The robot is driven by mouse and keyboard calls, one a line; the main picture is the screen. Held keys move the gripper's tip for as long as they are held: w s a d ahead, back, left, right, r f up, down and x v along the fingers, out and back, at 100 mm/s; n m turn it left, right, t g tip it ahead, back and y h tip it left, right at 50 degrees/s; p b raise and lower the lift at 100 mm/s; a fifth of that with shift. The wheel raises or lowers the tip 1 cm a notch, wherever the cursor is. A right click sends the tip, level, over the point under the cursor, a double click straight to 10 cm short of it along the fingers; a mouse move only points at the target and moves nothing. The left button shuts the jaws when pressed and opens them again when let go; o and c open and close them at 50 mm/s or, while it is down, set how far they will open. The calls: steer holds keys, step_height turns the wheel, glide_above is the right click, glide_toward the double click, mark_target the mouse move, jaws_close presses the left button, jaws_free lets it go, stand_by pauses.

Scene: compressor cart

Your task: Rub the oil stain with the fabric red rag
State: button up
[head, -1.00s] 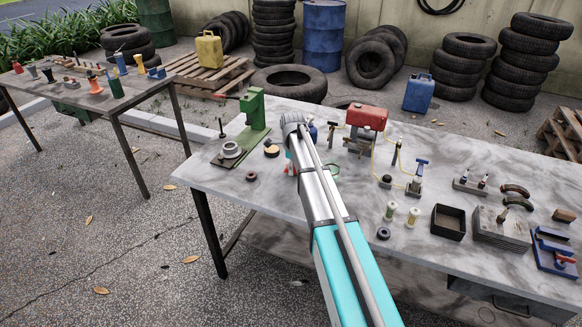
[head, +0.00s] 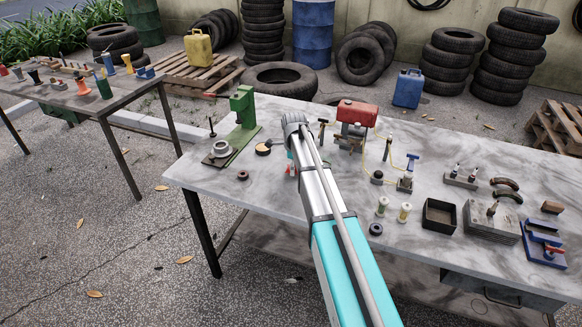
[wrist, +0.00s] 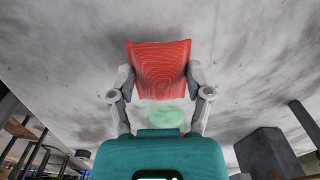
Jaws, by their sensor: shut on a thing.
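The red rag (wrist: 160,69) is in the wrist view, held spread between the two fingers of my gripper (wrist: 160,85), over the grey marbled tabletop. Just below it in that view, between the fingers, is a blurred pale green patch (wrist: 166,118). I cannot tell whether this is the oil stain. No stain is clear there.
A green press (head: 242,118) stands left of my arm, with a dark ring (head: 243,175) near it. A red-tanked compressor (head: 356,114), spools (head: 404,212), a black tray (head: 440,218) and a blue vise (head: 544,243) stand to the right.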

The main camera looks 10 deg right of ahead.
steer(key=shift+r, duration=0.1)
steer(key=shift+r+p, duration=2.95)
steer(key=shift+p, duration=0.1)
steer(key=shift+r, duration=0.1)
steer(key=shift+r+p, duration=1.4)
steer(key=shift+p, duration=0.1)
